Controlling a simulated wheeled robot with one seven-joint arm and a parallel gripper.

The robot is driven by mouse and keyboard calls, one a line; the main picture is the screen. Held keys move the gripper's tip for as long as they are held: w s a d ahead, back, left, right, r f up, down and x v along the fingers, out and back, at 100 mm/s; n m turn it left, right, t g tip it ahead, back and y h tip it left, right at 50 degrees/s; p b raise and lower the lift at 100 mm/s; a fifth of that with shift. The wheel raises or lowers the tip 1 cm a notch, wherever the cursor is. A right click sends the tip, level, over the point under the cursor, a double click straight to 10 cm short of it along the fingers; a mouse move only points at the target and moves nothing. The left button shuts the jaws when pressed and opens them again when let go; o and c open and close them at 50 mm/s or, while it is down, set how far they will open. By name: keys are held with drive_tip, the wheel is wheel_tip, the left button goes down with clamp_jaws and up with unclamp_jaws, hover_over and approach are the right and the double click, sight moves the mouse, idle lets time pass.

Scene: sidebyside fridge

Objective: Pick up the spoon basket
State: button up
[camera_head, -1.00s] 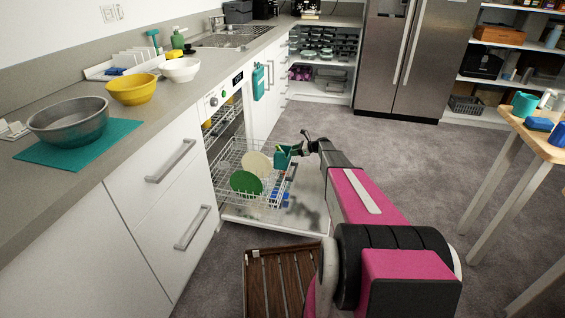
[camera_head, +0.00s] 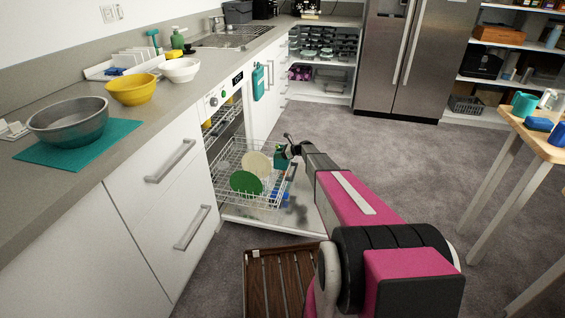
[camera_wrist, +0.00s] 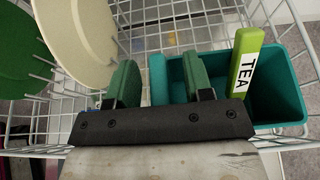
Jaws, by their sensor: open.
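The spoon basket (camera_head: 281,162) is a teal open-topped box at the right side of the dishwasher's pulled-out wire rack. It also shows in the wrist view (camera_wrist: 278,88), with a lime green item labelled TEA (camera_wrist: 244,75) standing in it. My gripper (camera_head: 291,150) is over the basket and partly hides it. In the wrist view, my gripper (camera_wrist: 160,64) is open, its green-padded fingers apart. The right finger overlaps the basket and the left finger is left of it, with the basket's left edge between them. I cannot tell whether either finger touches it.
A cream plate (camera_head: 258,164) and a green plate (camera_head: 246,183) stand in the wire rack (camera_head: 226,160), left of the basket. The open dishwasher door (camera_head: 270,222) lies below. The counter is at left, a wooden table (camera_head: 541,142) at right.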

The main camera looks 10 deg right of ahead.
clamp_jaws()
drive_tip(key=shift+r, duration=0.15)
